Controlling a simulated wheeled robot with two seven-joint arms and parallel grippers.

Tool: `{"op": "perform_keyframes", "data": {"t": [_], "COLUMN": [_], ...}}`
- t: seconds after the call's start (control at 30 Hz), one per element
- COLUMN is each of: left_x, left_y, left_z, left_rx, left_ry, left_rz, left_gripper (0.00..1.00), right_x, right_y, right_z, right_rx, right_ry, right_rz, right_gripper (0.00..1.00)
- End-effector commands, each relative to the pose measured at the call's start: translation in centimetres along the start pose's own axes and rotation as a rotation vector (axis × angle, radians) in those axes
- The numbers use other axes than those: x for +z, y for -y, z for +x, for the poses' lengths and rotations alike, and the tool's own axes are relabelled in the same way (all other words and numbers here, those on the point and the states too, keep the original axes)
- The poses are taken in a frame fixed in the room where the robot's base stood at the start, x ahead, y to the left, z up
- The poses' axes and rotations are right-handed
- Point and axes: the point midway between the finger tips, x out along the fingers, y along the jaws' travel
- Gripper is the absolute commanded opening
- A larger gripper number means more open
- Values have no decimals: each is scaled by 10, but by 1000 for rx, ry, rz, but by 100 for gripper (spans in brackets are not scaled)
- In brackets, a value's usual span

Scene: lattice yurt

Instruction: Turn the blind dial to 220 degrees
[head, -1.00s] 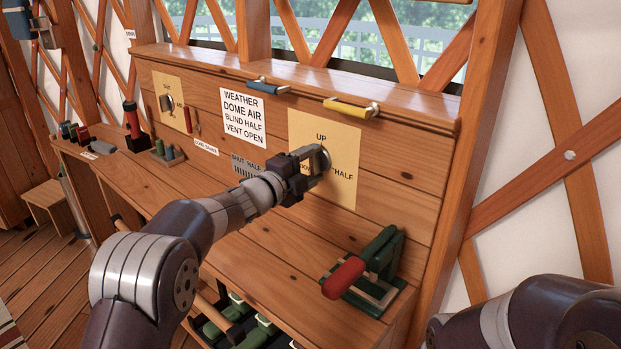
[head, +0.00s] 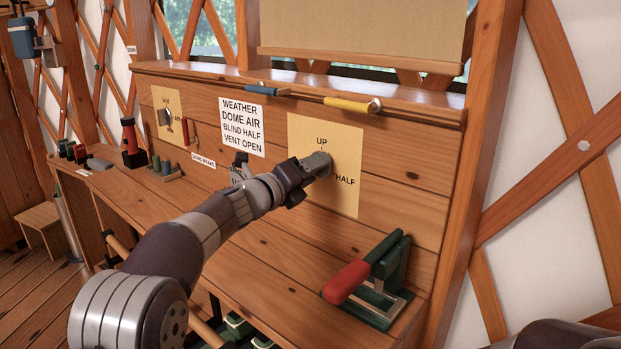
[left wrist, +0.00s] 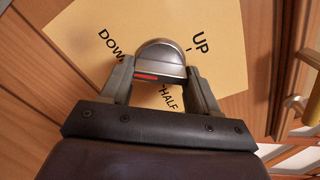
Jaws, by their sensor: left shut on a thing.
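The blind dial (head: 320,162) is a grey metal knob on a yellow plate (head: 345,195) marked UP and HALF in the head view. My left gripper (head: 304,174) is shut on it. In the left wrist view the dial (left wrist: 160,58) sits between the two fingers (left wrist: 160,88), with a red mark on its flat face. That view also shows DOWN on the plate (left wrist: 130,20). The exact angle of the dial cannot be read. A tan blind (head: 360,30) hangs across the upper part of the window. My right gripper is out of view.
A white card (head: 242,125) reads BLIND HALF, VENT OPEN. Below the dial stands a green lever device with a red handle (head: 347,282). Blue (head: 266,90) and yellow (head: 352,104) handles lie along the ledge above. A second plate with a knob (head: 166,117) is farther left.

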Motion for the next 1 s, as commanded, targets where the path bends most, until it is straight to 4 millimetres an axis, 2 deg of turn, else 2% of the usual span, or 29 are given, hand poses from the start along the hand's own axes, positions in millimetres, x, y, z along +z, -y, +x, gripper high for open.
{"op": "perform_keyframes", "data": {"t": [0.67,0.7,0.77,1.0], "left_x": [-1,-1,-1,0], "left_y": [-2,-1,-1,-1], "left_z": [0,0,0,0], "left_rx": [2,2,2,1], "left_ry": [-2,-2,-2,-1], "left_rz": [59,59,58,57], "left_gripper": [30,70,86,86], "right_x": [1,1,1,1], "right_y": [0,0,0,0], "right_z": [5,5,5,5], "right_rx": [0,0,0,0], "right_ry": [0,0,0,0], "right_rz": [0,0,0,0], "right_gripper": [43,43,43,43]}}
